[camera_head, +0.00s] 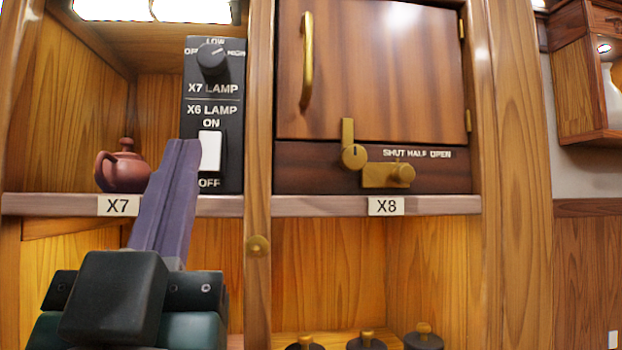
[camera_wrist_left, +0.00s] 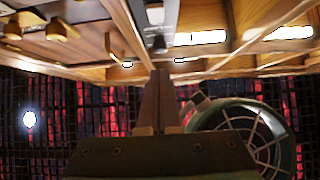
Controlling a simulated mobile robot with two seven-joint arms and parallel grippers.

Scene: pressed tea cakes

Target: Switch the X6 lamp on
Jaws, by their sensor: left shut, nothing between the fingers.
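The X6 lamp switch (camera_head: 210,150) is a white rocker on a black panel (camera_head: 232,140), between the words ON above and OFF below. I cannot tell which way it is tipped. My left gripper (camera_head: 182,146) is shut and empty, its purple-grey fingers pointing up, with the tips just left of the rocker in the head view. I cannot tell whether they touch the panel. In the left wrist view the shut fingers (camera_wrist_left: 160,75) point toward the shelving, and a white piece (camera_wrist_left: 155,14) that looks like the rocker shows beyond them. My right gripper is not in view.
The X7 lamp knob (camera_head: 212,59) sits above the switch on the panel. A brown clay teapot (camera_head: 123,168) stands on the X7 shelf, left of my fingers. A wooden post (camera_head: 260,120) and the closed X8 cabinet (camera_head: 380,75) are to the right. Bright light strips (camera_head: 190,10) show at the top.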

